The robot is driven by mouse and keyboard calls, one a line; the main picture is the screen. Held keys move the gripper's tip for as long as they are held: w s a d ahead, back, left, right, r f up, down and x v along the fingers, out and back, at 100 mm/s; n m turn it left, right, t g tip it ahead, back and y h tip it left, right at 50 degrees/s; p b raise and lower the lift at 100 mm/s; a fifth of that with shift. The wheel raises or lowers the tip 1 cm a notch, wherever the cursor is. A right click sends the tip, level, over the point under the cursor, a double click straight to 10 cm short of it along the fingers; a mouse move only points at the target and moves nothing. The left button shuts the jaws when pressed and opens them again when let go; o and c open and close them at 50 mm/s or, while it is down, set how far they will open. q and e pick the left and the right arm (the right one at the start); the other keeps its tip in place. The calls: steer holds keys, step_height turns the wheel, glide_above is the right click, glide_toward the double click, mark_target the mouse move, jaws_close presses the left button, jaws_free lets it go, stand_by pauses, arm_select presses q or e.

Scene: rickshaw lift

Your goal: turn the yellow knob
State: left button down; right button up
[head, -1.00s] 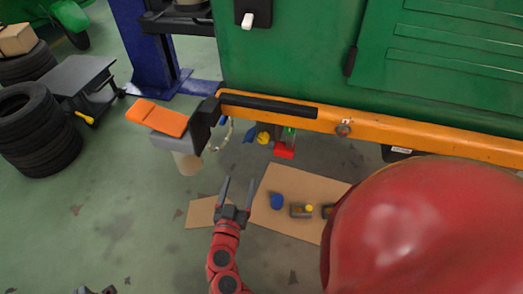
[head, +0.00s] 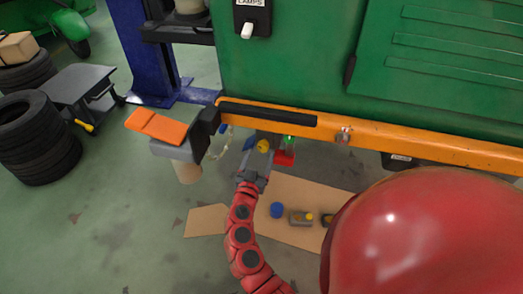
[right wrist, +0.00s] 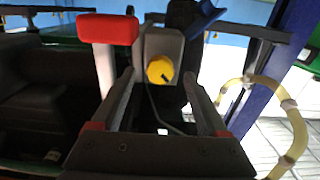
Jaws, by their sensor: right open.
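The yellow knob (head: 263,146) sits on a grey housing under the orange beam of the green vehicle, between a blue lever and a red part. In the right wrist view the round knob (right wrist: 160,69) shows with a dark mark on its face. My right gripper (head: 258,154) is open, its fingers pointing at the knob. In the right wrist view its fingertips (right wrist: 159,75) lie on either side of the knob, with gaps at both sides. Whether they reach past its face I cannot tell. My left gripper is not in view.
The red part (head: 284,158) is close right of the knob, the blue lever (head: 246,143) close left. A pale hose (head: 222,146) hangs further left. The orange beam (head: 375,133) runs just above. Cardboard (head: 300,235) with small parts lies on the floor below.

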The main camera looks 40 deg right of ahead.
mark_target(264, 145)
steer(key=shift+x, duration=1.4)
